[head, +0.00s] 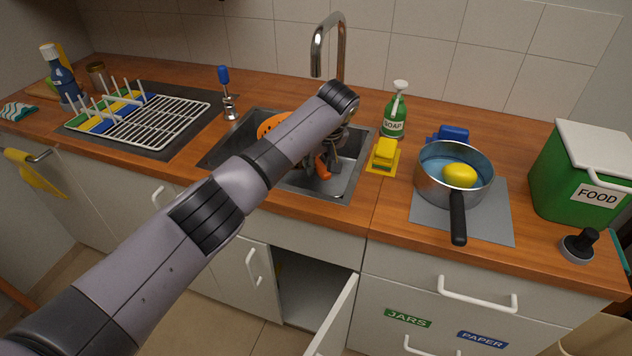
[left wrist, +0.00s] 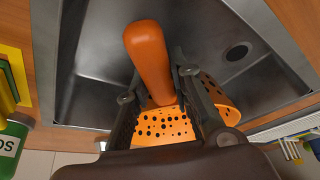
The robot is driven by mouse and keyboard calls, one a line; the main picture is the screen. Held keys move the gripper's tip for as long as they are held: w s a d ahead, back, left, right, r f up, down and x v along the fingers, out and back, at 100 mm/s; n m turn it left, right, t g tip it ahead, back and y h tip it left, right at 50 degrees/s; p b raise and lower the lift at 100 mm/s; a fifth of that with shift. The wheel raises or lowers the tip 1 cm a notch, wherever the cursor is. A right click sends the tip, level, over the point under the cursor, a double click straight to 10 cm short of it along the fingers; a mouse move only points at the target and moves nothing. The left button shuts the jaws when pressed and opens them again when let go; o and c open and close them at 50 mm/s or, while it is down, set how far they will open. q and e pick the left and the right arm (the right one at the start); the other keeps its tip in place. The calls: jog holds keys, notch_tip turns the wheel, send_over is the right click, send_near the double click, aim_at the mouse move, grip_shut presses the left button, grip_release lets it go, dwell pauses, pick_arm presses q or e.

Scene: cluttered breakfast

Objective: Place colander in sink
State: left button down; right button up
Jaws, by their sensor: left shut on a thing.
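The orange colander (head: 270,124) shows in the head view left of my arm, over the sink basin (head: 222,153). My left gripper (head: 328,158) points down over the basin and is shut on the colander. In the left wrist view the colander's perforated bowl (left wrist: 165,125) sits between and behind the dark fingers, and its thick orange handle (left wrist: 148,50) extends over the grey sink floor (left wrist: 92,75). My forearm hides part of the colander in the head view. I cannot tell whether it touches the sink bottom. My right gripper is not in view.
A chrome faucet (head: 338,45) rises behind the sink. A green soap bottle (head: 395,115) and yellow sponge (head: 385,152) stand to its right, then a pan (head: 432,182) holding a yellow object. A dish rack (head: 165,118) is left. A cabinet door (head: 335,318) below hangs open.

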pick_arm(q)
jog(key=shift+f, duration=3.6)
jog(key=c, duration=1.4)
grip_release()
jog(key=shift+r, duration=0.35)
jog(key=v, duration=1.1)
jog(key=shift+s+d+r, duration=0.1)
jog(key=shift+s+r, duration=0.1)
jog(key=shift+r, duration=0.05)
